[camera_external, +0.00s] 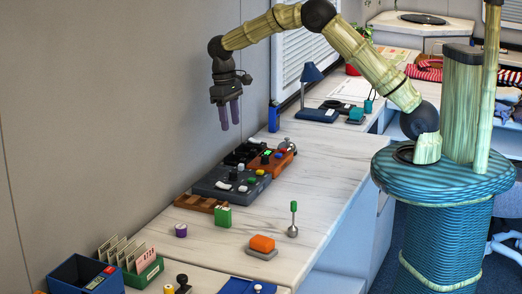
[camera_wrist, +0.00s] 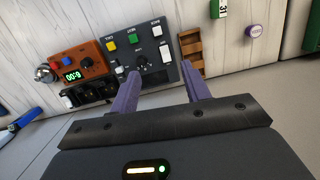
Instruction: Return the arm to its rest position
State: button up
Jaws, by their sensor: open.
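My arm is raised and stretched out over the back of the desk in the external view. My gripper (camera_external: 230,115) hangs fingers-down near the wall, well above the desk top. Its two purple fingers are apart with nothing between them. In the wrist view my gripper (camera_wrist: 160,90) is also open and empty, with the dark control panel (camera_wrist: 142,55) visible beyond the fingers. No thing touches the fingers in either view.
Below stand the dark control panel (camera_external: 232,182), an orange box (camera_external: 285,160), a wooden tray (camera_external: 200,203), a green block (camera_external: 223,217) and a green-topped stick (camera_external: 293,218). A blue lamp (camera_external: 312,74) stands farther back. The wall (camera_external: 120,90) is close to my gripper.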

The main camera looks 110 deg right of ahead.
jog(key=s+a+r+n+t+h+p, duration=0.1)
jog(key=a+r+n, duration=0.15)
jog(key=a, duration=0.85)
jog(key=a+r+n+t+p, duration=0.1)
jog(key=a+n, duration=0.2)
jog(key=a, duration=0.9)
jog(key=s+a+n+t+p, duration=0.1)
jog(key=s+a+n, duration=0.3)
jog(key=s+a, duration=0.7)
jog(key=shift+s+a+r, duration=0.2)
jog(key=shift+a+r, duration=0.05)
jog(key=shift+a, duration=0.9)
